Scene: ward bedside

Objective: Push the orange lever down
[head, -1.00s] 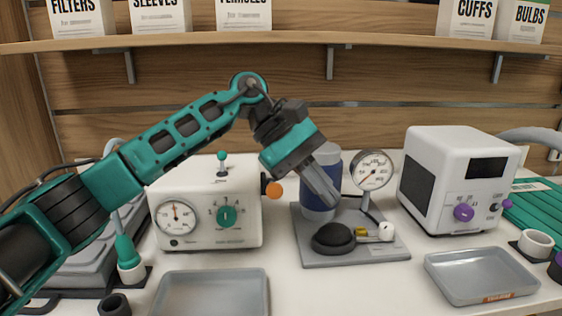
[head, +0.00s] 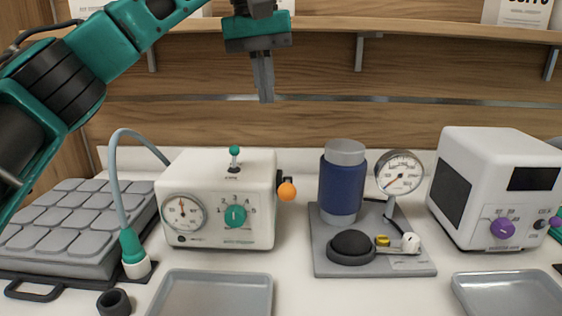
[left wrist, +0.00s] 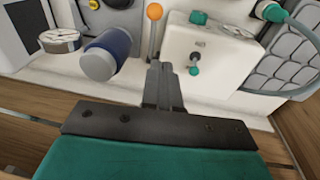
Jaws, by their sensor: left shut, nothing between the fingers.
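The orange lever is a ball-tipped lever (head: 287,191) on the right side of the white box (head: 222,205) with a dial and a teal knob. In the left wrist view the orange ball (left wrist: 154,12) shows at the top, on a short stem beyond my fingertips. My left gripper (head: 266,100) is shut and empty, pointing down high above and a little left of the lever in the head view. Its fingers also show in the left wrist view (left wrist: 165,68). It touches nothing. My right gripper is not in view.
A teal-tipped toggle (head: 234,151) stands on top of the box. Right of the lever is a grey base (head: 330,264) with a blue cylinder (head: 342,188) and gauge (head: 400,174). Grey trays (head: 212,273) lie in front. A shelf (head: 420,36) runs behind.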

